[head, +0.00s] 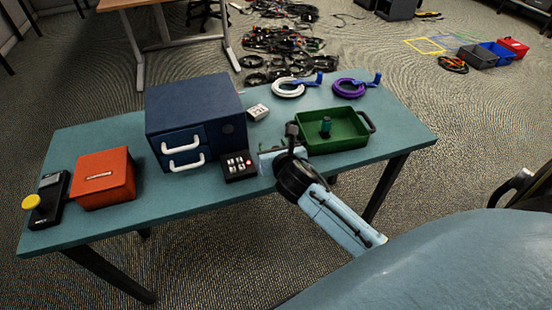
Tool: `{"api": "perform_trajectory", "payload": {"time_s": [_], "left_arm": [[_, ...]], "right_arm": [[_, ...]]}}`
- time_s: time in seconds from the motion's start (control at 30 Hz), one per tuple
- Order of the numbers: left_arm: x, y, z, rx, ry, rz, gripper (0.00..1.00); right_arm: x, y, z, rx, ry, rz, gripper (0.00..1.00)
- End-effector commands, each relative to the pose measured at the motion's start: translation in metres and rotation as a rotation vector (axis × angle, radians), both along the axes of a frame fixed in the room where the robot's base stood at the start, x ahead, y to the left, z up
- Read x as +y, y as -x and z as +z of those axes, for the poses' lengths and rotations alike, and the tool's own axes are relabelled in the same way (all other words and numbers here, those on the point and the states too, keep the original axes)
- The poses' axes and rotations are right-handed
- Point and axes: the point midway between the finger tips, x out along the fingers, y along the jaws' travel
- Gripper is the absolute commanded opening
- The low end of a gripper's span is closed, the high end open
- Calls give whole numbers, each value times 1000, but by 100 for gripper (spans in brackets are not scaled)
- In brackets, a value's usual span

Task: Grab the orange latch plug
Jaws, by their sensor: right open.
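I cannot make out an orange latch plug anywhere in the head view. My right gripper (272,148) is over the table's front half, between the black keypad box and the green tray (356,149). It is open, and its fingers are partly hidden by its own wrist. A small dark teal plug-like piece (326,127) stands in the green tray, to the right of the gripper. An orange-red box (103,183) with a pale strip sits at the left of the table; it looks like a box, not a plug. My left gripper is out of view.
A blue cabinet (190,110) with two white-handled drawers stands mid-table. In front is the keypad box (237,167) with a red light.

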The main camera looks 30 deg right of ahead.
Motion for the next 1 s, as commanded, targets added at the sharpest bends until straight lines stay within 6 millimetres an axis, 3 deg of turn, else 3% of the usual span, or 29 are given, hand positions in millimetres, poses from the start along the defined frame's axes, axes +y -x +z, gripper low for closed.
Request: {"api": "perform_trajectory", "payload": {"time_s": [0.27, 0.6, 1.0], "left_arm": [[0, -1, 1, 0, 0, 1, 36], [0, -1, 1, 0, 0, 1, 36], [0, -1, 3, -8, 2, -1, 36]], "right_arm": [[0, -1, 0, -1, -1, 0, 46], [0, -1, 0, -1, -1, 0, 1], [0, -1, 5, -2, -1, 1, 0]]}}
